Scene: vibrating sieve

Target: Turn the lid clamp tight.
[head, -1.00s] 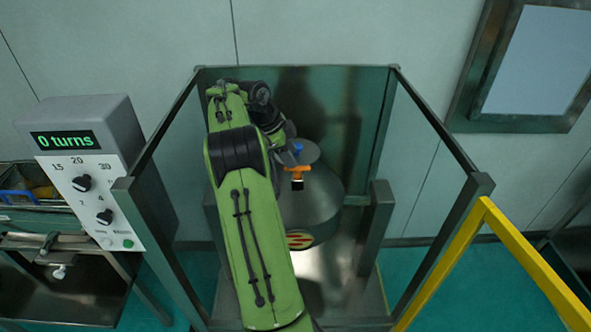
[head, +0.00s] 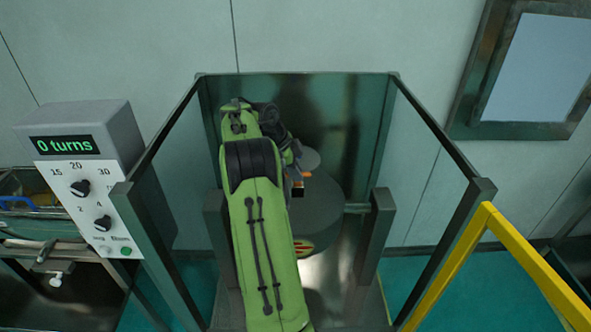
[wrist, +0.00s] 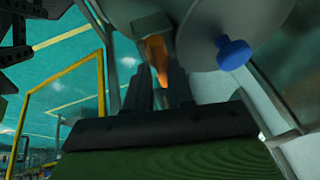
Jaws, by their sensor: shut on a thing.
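The lid clamp's orange handle (wrist: 157,58) shows between the two dark fingers of my gripper (wrist: 158,82) in the wrist view. My gripper is shut on it. A bit of orange (head: 305,174) shows just right of my arm in the head view, where my arm hides most of the clamp and the fingers. The grey round lid (wrist: 205,38) with a blue knob (wrist: 233,53) is beside the fingers in the wrist view. The grey sieve drum (head: 325,205) stands partly behind my green arm in the head view.
A dark frame with posts (head: 372,235) and top rails surrounds the sieve. A control box (head: 100,195) at left reads "0 turns". A yellow rail (head: 538,262) stands at right. A bench with trays is at far left.

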